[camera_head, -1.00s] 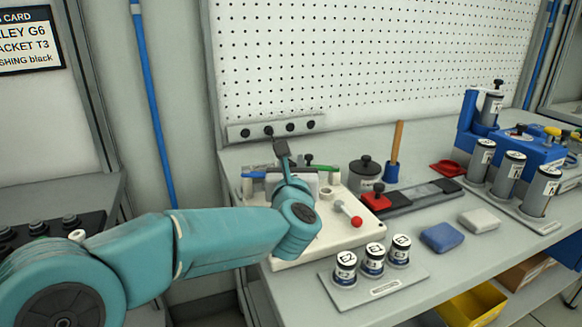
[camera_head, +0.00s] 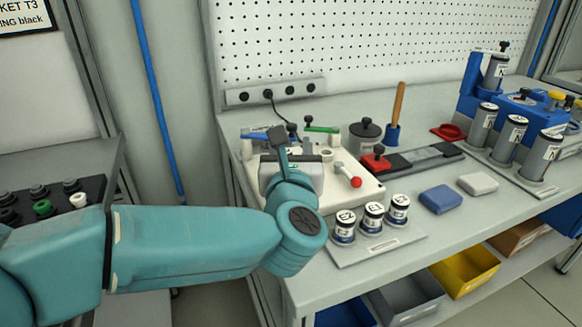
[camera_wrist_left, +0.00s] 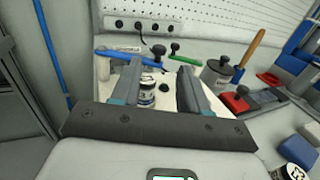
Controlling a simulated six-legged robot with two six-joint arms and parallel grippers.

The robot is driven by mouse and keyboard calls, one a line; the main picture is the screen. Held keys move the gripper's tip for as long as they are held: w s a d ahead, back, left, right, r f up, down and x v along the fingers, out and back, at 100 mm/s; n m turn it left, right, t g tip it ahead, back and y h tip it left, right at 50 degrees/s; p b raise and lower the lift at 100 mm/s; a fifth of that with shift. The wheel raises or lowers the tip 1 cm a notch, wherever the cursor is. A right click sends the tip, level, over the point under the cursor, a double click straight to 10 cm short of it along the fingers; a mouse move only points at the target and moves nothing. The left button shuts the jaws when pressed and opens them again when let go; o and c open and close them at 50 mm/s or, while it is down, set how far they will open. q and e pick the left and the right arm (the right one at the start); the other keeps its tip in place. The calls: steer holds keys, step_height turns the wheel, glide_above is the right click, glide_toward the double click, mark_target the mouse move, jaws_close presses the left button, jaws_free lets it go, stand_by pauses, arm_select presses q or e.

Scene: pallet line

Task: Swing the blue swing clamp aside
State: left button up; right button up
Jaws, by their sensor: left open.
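The blue swing clamp (camera_head: 256,135) is a blue bar with a black knob near its right end, at the back of a white fixture (camera_head: 368,189). In the left wrist view the blue bar (camera_wrist_left: 118,55) crosses just beyond my fingertips. A green clamp bar (camera_head: 321,129) with a black knob is to its right. My left gripper (camera_wrist_left: 158,72) is open, its fingers pointing at the fixture. A labelled cylinder (camera_wrist_left: 147,92) shows between the fingers, and nothing is gripped. In the head view my wrist hides much of the fixture. My right gripper is not in view.
A red-ball lever (camera_head: 355,182) is at the fixture's right. A dark pot (camera_head: 364,135), a wooden-handled tool (camera_head: 397,110) and several labelled canisters (camera_head: 373,217) stand nearby. A pegboard (camera_head: 370,45) with a socket strip (camera_head: 270,94) rises behind.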

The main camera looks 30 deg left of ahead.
arm_select(q)
steer(key=v, duration=0.6)
steer(key=shift+s+d, duration=0.1)
steer(key=shift+s, duration=0.15)
